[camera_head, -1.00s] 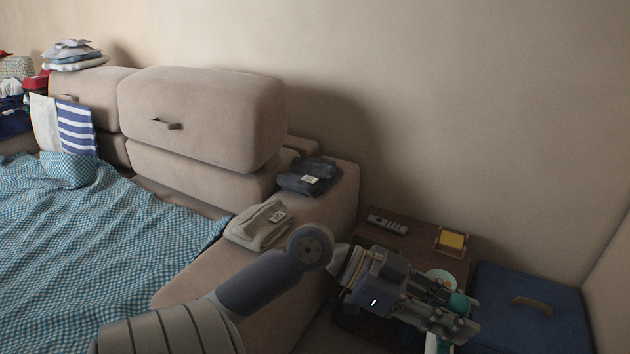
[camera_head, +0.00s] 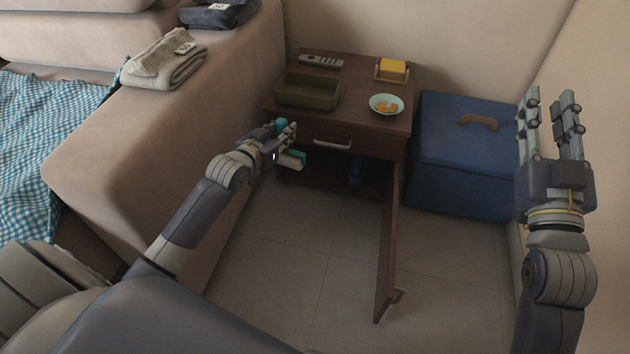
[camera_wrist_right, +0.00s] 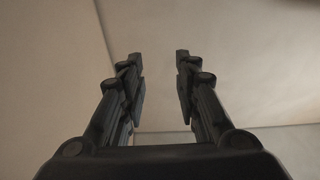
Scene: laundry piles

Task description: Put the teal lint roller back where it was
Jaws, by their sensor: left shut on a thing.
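The teal lint roller shows as a teal end (camera_head: 281,124) and a pale roll (camera_head: 292,160) on either side of my left gripper (camera_head: 288,139). That gripper is shut on the roller, in front of the left part of the nightstand (camera_head: 360,130); its fingers hide the roller's middle. The nightstand's drawer is shut and its lower door (camera_head: 388,240) stands open towards me. My right gripper (camera_head: 550,105) is raised at the right, open and empty. In the right wrist view its fingers (camera_wrist_right: 160,80) stand apart with only wall between them.
On the nightstand are a green tray (camera_head: 307,92), a remote (camera_head: 321,61), a yellow pad in a holder (camera_head: 392,70) and a bowl (camera_head: 386,104). A small blue object (camera_head: 356,170) is in the lower compartment. A blue box (camera_head: 465,150) stands right; the sofa (camera_head: 150,170) is left.

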